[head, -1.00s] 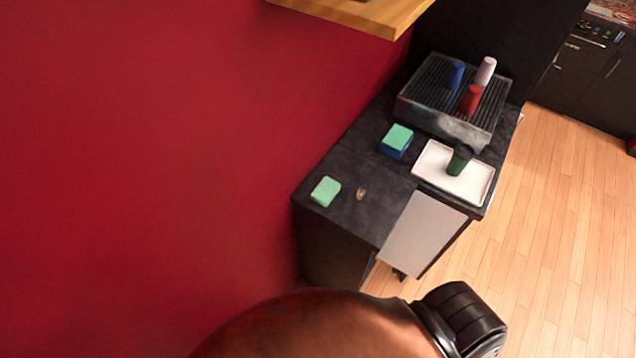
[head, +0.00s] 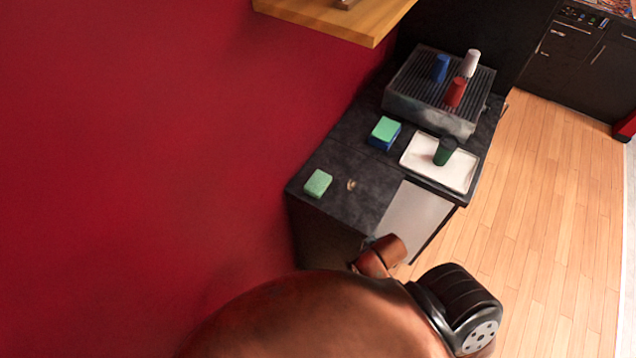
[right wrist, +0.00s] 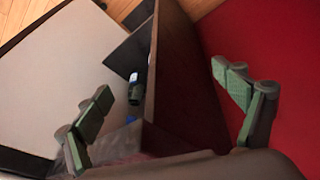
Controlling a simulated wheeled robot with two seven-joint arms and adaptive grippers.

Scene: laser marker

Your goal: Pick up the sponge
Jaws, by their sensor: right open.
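A light green sponge (head: 318,183) lies near the left front corner of the dark counter (head: 345,208) in the head view. A small tan bit (head: 351,185) lies just right of it. My right gripper (right wrist: 162,85) is open and empty in the right wrist view, its green-padded fingers wide apart in front of a dark panel edge. The sponge is not seen in that view, so its exact distance from the gripper is unclear. In the head view my arm covers the bottom and no fingers show. My left gripper is out of view.
A green-topped blue block (head: 384,133) sits farther back on the counter. A white tray (head: 459,177) holds a dark green cup (head: 445,151). A ribbed metal rack (head: 408,84) carries blue, red and white cups. A red wall (head: 150,150) borders the left; a wooden shelf (head: 345,22) overhangs.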

